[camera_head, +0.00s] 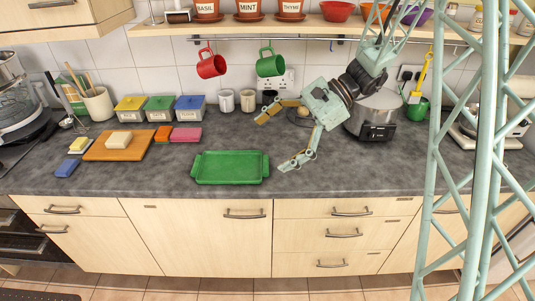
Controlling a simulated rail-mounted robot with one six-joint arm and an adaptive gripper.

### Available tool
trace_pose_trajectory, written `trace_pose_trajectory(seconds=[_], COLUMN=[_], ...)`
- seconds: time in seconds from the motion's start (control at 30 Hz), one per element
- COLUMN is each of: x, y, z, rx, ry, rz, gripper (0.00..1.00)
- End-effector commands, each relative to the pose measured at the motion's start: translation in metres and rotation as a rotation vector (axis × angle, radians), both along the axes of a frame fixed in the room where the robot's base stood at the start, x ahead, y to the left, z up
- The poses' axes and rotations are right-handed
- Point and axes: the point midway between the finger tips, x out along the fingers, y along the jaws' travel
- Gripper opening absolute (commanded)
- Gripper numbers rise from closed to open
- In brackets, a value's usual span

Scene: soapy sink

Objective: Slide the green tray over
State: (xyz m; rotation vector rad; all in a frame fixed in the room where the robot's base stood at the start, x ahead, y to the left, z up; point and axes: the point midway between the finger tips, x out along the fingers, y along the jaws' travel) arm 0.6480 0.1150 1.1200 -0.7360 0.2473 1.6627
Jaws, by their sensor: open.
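The green tray (230,168) lies flat and empty on the dark grey worktop, near its front edge, in the middle of the head view. It has a raised rim and a handle at each short end. My gripper (268,143) is open and empty, with its two fingers spread wide. It hangs to the right of the tray. One fingertip is low and close to the tray's right handle, and the other is higher and further back. I cannot tell whether the low fingertip touches the worktop.
Left of the tray are a wooden board (105,153), a pink block (187,134) and a blue sponge (67,168). Several lidded tins (160,109) stand behind. Red (210,64) and green mugs (270,63) hang from a rail. A slow cooker (373,115) stands at right. Worktop beside the tray is clear.

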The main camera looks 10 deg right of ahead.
Motion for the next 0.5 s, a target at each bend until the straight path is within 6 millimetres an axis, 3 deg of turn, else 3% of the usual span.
trace_pose_trajectory(seconds=[0.5], x=[0.047], y=[-0.008], z=[-0.049], rx=[0.098], ry=[0.103], rz=[-0.132], gripper=[1.00])
